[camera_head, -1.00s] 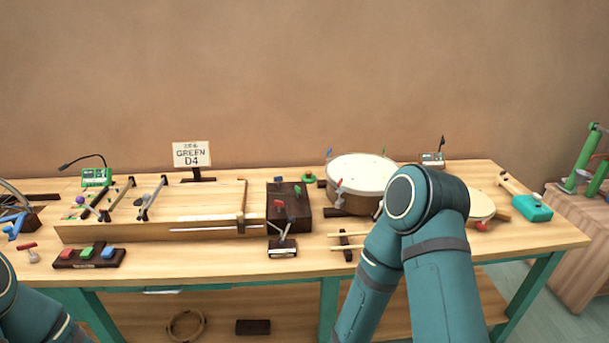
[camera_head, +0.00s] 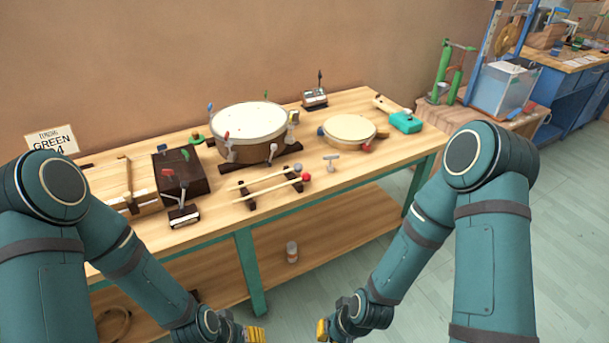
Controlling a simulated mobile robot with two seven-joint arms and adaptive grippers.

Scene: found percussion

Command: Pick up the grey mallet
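The grey mallet (camera_head: 264,179) lies on a small dark two-bar rack near the table's front edge, its pale stick pointing left and its grey head at the right end. A red-headed mallet (camera_head: 270,189) lies parallel in front of it on the same rack. My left gripper (camera_head: 256,334) and my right gripper (camera_head: 323,330) show yellow tips at the bottom edge of the view, low in front of the table and well apart from the mallets. Both are partly cut off, and their finger opening cannot be made out.
A large drum (camera_head: 250,127) on a dark stand is behind the rack. A smaller round drum (camera_head: 349,130) and a grey T-shaped piece (camera_head: 331,158) are to its right. A dark block with coloured levers (camera_head: 178,177) is to its left. A lower shelf (camera_head: 325,232) runs under the table.

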